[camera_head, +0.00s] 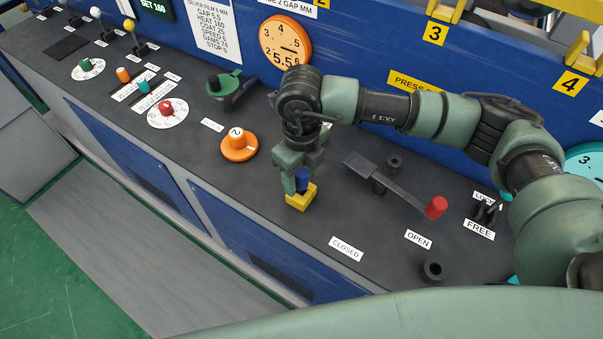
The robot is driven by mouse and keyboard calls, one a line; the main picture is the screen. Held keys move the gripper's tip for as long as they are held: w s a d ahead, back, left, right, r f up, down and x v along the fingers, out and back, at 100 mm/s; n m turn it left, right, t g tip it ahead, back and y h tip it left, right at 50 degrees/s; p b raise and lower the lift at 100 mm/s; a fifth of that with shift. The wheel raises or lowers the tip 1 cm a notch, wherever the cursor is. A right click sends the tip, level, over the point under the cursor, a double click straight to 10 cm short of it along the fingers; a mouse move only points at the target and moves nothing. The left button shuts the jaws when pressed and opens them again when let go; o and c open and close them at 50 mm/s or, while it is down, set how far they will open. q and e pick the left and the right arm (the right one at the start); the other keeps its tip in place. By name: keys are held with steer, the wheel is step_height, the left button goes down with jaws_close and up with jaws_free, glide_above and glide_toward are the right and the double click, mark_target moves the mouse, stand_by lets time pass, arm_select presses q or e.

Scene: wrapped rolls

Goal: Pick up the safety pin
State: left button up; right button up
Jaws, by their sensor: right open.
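A yellow piece (301,197) with a blue upright part (302,180), which looks like the safety pin, sits on the dark console top below my right gripper. My right gripper (299,178) points down with its green fingers at the blue part; it is open. One finger shows left of the blue part, and the gripper hides the upper end. I cannot tell whether the fingers touch it. My left gripper is not in view.
A grey lever (390,182) with a red knob (437,207) lies right of the gripper, near black sockets (433,271) and OPEN and CLOSED labels. An orange dial (238,149) and a green handle (226,84) stand to the left. The blue panel rises behind.

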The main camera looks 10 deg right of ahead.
steer(key=shift+f, duration=0.3)
jaws_close()
steer(key=shift+r, duration=0.15)
